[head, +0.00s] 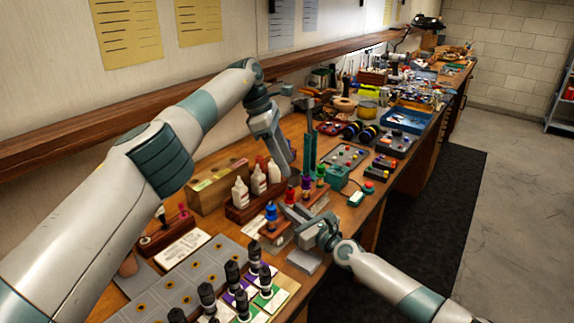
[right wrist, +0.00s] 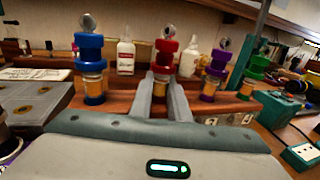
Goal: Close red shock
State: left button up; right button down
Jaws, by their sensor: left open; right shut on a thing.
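The red shock (right wrist: 164,62) stands upright in the wooden rack (right wrist: 120,104), with a silver eyelet above its red cap. My right gripper (right wrist: 162,96) has its two fingers around the lower body of this shock, shut on it. In the head view the red shock (head: 291,194) is partly hidden near the right gripper (head: 293,212). My left gripper (head: 284,163) is open and empty, pointing down above and behind the rack. A blue shock (right wrist: 90,66), a purple shock (right wrist: 216,72) and a green shock (right wrist: 256,72) stand in the same row.
White bottles (head: 259,180) stand in a wooden holder just behind the rack. A green post (head: 309,140) rises close right of my left gripper. Black-capped parts (head: 232,274) stand at the front left. The bench beyond is crowded with tools and trays.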

pick_arm(q)
jog(key=shift+v, duration=2.6)
pick_arm(e)
jog(key=c, duration=1.6)
grip_release()
jog(key=shift+s+d+p, duration=0.3)
jog(key=shift+s, duration=0.05)
jog(key=shift+s+d, duration=0.25)
jog(key=shift+s, duration=0.05)
jog(key=p+v, duration=0.2)
jog(key=v, duration=0.5)
jog(key=shift+s+d, duration=0.2)
jog(key=shift+s, duration=0.1)
pick_arm(q)
notch_tip(320, 180, up, 3)
pick_arm(e)
jog(key=v, duration=0.8)
